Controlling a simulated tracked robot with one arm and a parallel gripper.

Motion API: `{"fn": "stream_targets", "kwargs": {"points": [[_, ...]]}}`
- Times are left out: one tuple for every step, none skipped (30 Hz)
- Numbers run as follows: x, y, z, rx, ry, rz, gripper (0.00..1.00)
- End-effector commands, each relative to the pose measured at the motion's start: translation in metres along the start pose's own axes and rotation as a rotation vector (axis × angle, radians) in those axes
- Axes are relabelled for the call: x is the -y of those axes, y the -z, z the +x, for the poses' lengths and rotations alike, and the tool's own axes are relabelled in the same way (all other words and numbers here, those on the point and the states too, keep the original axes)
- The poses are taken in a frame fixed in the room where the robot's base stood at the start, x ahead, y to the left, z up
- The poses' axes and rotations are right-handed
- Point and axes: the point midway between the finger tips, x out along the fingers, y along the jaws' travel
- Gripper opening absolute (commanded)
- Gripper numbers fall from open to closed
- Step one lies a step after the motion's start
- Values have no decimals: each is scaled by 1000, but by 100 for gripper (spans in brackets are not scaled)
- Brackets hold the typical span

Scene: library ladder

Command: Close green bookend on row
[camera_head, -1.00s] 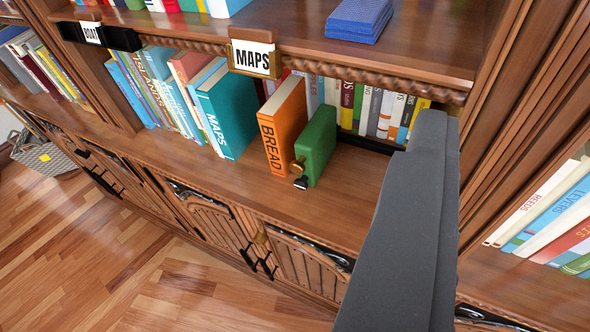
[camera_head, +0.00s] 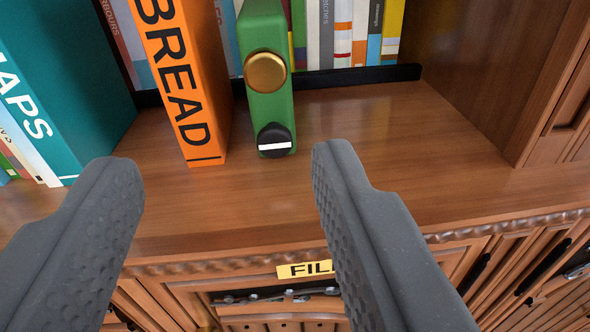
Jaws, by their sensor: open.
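The green bookend (camera_head: 266,107) stands upright on the shelf, with a brass knob on its front and a black foot with a white stripe below. The orange BREAD book (camera_head: 186,80) stands just left of it, leaning slightly, with a narrow gap between them at the front. The teal MAPS book (camera_head: 60,75) stands farther left, with a gap before the orange book. My gripper (camera_head: 232,165) is open and empty. Its two fingers are in front of the shelf, one left and one right of the orange book and bookend, touching neither.
Bare shelf (camera_head: 380,135) lies right of the bookend, up to the wooden upright (camera_head: 545,75). A row of books (camera_head: 345,35) stands behind a low black rail (camera_head: 360,76). A yellow label (camera_head: 305,269) is on the cabinet below.

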Motion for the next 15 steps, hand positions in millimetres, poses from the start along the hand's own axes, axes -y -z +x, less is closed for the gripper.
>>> {"fn": "stream_targets", "kwargs": {"points": [[-2, -8, -5, -16, -13, -28, 48], [-4, -10, -7, -24, -22, -38, 48], [-5, -12, -9, -36, -30, -51, 48], [-6, -13, -10, -44, -35, -59, 48], [-8, -14, -11, -50, -40, -65, 48], [-9, -14, -11, -54, -44, -70, 48], [-9, -15, -11, -55, -46, -73, 48], [-10, -15, -10, -56, -47, -75, 48], [-10, -14, -9, -56, -48, -76, 48], [-10, -14, -8, -55, -48, -76, 48], [-9, -14, -6, -54, -47, -76, 48], [-9, -13, -4, -54, -47, -75, 48], [-9, -12, -1, -55, -48, -75, 48], [-10, -11, 1, -56, -47, -75, 48], [-10, -10, 4, -56, -47, -75, 48]]}}
